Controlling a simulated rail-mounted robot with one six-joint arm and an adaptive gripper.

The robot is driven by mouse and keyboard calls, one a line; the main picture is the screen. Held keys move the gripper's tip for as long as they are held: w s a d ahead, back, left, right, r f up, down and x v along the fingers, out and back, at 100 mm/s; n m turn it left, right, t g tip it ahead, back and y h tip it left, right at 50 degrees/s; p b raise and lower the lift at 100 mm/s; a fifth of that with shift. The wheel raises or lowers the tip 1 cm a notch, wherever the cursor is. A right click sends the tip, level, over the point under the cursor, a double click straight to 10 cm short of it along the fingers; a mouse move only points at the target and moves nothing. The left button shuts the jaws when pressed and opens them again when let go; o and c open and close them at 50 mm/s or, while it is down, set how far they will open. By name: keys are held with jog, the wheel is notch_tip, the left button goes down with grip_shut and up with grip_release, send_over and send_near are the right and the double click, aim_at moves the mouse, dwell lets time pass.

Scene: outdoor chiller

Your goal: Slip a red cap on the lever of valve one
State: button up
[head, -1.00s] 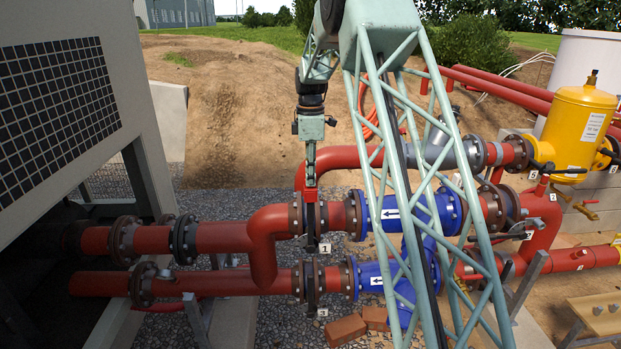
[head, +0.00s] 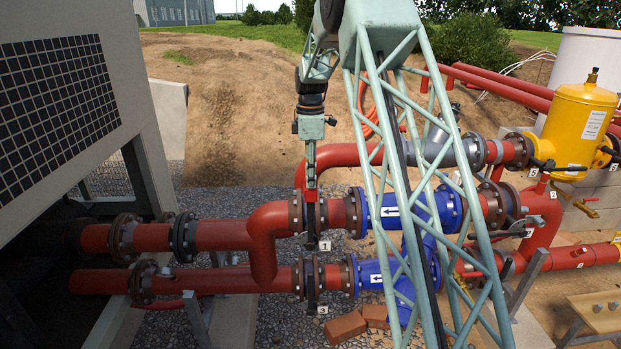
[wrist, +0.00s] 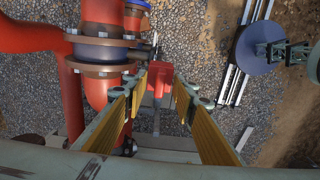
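My gripper (head: 311,178) points down above valve one (head: 311,222), the dark valve between brown flanges on the upper red pipe, with the label 1 (head: 325,246) below it. In the wrist view, my gripper (wrist: 160,84) has its two yellow-padded fingers on either side of a red cap (wrist: 158,84), which fills most of the gap at the tips. The red cap shows in the head view (head: 311,195) at the fingertips, right over the valve. The lever is mostly hidden; I cannot tell whether it is inside the cap.
Label 3 marks a similar valve (head: 312,280) on the lower red pipe. Blue fittings (head: 400,212) lie to the right, partly behind my lattice arm. A grey chiller cabinet (head: 60,110) stands at left. A yellow tank (head: 578,130) stands at right.

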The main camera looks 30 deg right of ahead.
jog(key=o, duration=0.4)
jog(key=shift+c, duration=0.2)
jog(key=shift+r, duration=0.1)
jog(key=shift+r+p, duration=1.4)
jog(key=shift+r, duration=1)
jog(key=shift+r, duration=0.1)
notch_tip(320, 180, up, 12)
